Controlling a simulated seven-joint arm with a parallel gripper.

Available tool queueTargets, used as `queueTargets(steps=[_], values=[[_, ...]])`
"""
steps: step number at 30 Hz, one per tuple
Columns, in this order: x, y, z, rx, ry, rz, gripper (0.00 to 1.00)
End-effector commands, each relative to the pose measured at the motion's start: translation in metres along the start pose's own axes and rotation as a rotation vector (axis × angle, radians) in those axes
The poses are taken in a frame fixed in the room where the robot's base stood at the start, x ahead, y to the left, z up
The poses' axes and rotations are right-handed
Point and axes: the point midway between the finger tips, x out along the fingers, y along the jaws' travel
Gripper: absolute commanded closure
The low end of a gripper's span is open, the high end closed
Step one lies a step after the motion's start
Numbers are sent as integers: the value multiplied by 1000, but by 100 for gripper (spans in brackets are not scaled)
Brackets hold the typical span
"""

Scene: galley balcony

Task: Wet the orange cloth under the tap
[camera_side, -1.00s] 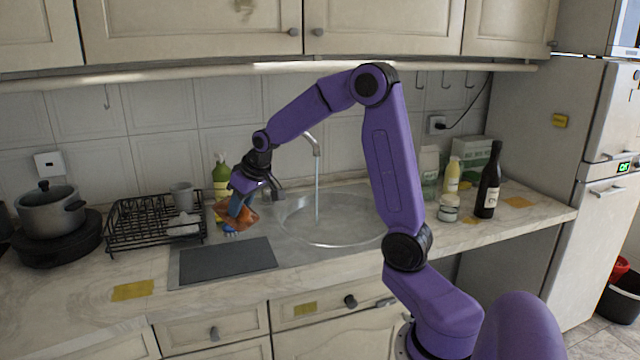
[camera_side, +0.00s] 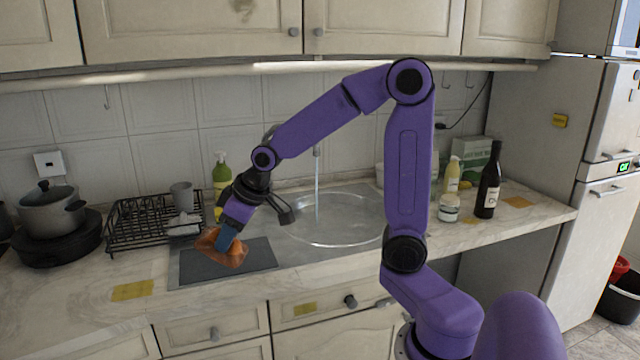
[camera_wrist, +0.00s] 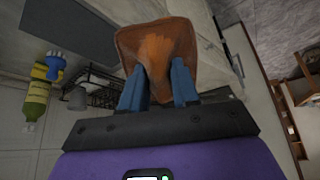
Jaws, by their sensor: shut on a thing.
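The orange cloth (camera_side: 222,249) hangs crumpled from my gripper (camera_side: 231,230) in the side view, over the left part of the dark mat. My gripper is shut on it. In the wrist view the cloth (camera_wrist: 158,50) is bunched between the two blue fingers of my gripper (camera_wrist: 158,88), with a darker, redder border and a lighter orange middle. The tap (camera_side: 318,150) is partly hidden behind my arm. A thin stream of water (camera_side: 317,178) runs from it into the round sink (camera_side: 345,238), to the right of the cloth and apart from it.
A dark mat (camera_side: 255,257) lies left of the sink. A black dish rack (camera_side: 125,225) with a grey cup (camera_side: 181,195) stands further left, beside a green bottle (camera_side: 221,173). A pot (camera_side: 50,212) is at far left. Bottles, including a dark one (camera_side: 489,182), stand right of the sink.

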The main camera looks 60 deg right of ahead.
Motion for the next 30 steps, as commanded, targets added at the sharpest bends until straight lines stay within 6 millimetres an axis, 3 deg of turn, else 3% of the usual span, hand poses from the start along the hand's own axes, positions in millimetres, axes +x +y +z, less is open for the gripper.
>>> queueTargets(steps=[30], values=[[-15, -59, 25, -3, 0, -1, 94]])
